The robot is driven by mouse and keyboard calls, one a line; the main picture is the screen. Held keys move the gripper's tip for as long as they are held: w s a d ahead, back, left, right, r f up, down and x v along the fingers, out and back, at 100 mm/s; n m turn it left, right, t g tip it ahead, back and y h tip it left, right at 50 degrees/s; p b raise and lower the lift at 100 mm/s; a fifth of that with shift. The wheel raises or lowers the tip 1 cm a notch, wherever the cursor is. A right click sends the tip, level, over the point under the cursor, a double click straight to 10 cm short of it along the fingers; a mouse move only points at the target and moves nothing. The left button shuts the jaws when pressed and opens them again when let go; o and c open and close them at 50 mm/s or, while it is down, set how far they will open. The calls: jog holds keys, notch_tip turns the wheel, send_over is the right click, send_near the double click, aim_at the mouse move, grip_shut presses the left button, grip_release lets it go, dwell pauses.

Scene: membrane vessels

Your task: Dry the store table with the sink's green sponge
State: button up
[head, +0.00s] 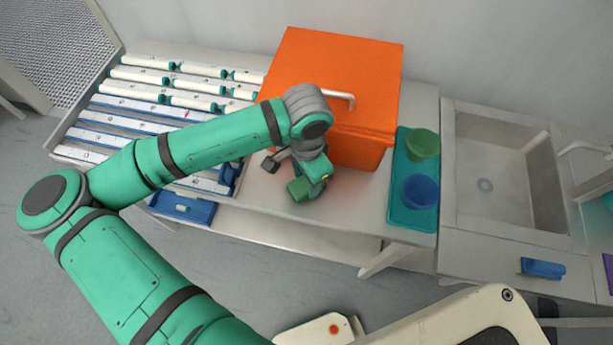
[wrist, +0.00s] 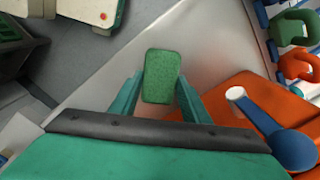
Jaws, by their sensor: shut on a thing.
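The green sponge (head: 299,190) is between the fingers of my gripper (head: 306,181), low over the pale table (head: 343,215) in front of the orange box. In the wrist view my gripper (wrist: 160,88) has one teal finger on each side of the sponge (wrist: 161,73), which stands out past them. I cannot tell whether the sponge touches the tabletop. The tabletop also shows around the sponge in the wrist view (wrist: 205,38). No clear wet patch can be made out, and my gripper hides part of the surface.
The orange box (head: 340,75) with a pale handle stands behind my gripper. A teal tray (head: 403,215) to its right holds a green cup (head: 423,144) and a blue cup (head: 421,190). A rack of white tubes (head: 200,87) lies left. The sink (head: 490,190) is far right.

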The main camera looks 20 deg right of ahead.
jog(key=shift+f, duration=0.7)
jog(key=shift+w, duration=0.1)
jog(key=shift+w+d, duration=0.75)
jog(key=shift+w, duration=0.25)
jog(key=shift+w+d+r, duration=0.3)
jog(key=shift+w, duration=0.35)
jog(key=shift+r, duration=0.1)
jog(key=shift+s, duration=0.1)
jog(key=shift+s+a, duration=0.55)
jog(key=shift+s, duration=0.25)
jog(key=shift+s+a, duration=0.5)
jog(key=shift+s, duration=0.25)
jog(key=shift+a+f, duration=0.1)
jog(key=shift+f, duration=0.15)
jog(key=shift+w, duration=0.1)
